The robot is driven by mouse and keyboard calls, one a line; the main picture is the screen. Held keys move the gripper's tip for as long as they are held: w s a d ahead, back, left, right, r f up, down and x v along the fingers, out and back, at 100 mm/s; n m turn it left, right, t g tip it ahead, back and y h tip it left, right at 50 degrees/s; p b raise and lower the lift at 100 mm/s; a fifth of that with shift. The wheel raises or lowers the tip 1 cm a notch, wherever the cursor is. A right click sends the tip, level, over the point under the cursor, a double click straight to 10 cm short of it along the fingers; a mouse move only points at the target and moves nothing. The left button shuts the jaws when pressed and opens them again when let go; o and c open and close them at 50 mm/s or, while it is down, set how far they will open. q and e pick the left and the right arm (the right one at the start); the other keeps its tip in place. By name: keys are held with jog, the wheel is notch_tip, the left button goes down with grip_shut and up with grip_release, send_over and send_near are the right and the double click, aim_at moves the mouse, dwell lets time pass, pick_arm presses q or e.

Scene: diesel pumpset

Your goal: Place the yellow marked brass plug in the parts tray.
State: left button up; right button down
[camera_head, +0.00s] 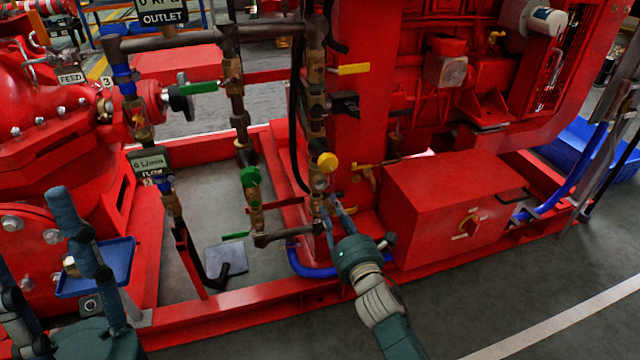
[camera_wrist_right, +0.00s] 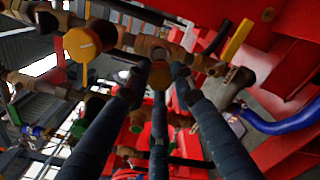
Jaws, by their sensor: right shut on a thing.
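My right gripper (camera_head: 328,207) is at the lower end of the vertical brass pipework, below a round yellow knob (camera_head: 326,162). In the right wrist view its dark fingers (camera_wrist_right: 158,84) close on a small brass piece (camera_wrist_right: 160,72), which looks like the brass plug. I cannot make out a yellow mark on it, or whether it is still seated in the pipework. The blue parts tray (camera_head: 112,266) is at the left, beside the red pump. A small brass and pale part (camera_head: 70,265) lies on it. My left gripper (camera_head: 32,225) has its fingers spread in front of the tray.
A red box (camera_head: 455,195) is right of the gripper. The grey floor in front is clear.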

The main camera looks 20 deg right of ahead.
jog(key=s+a+r+y, duration=0.1)
jog(key=s+a+r, duration=0.2)
jog(key=s+a, duration=0.8)
jog(key=s+a+r+h, duration=0.1)
jog(key=s+a+r, duration=0.1)
jog(key=s+r, duration=0.5)
jog(key=shift+s+r+h, duration=0.2)
jog(key=shift+s+h, duration=0.1)
jog(key=shift+s, duration=0.55)
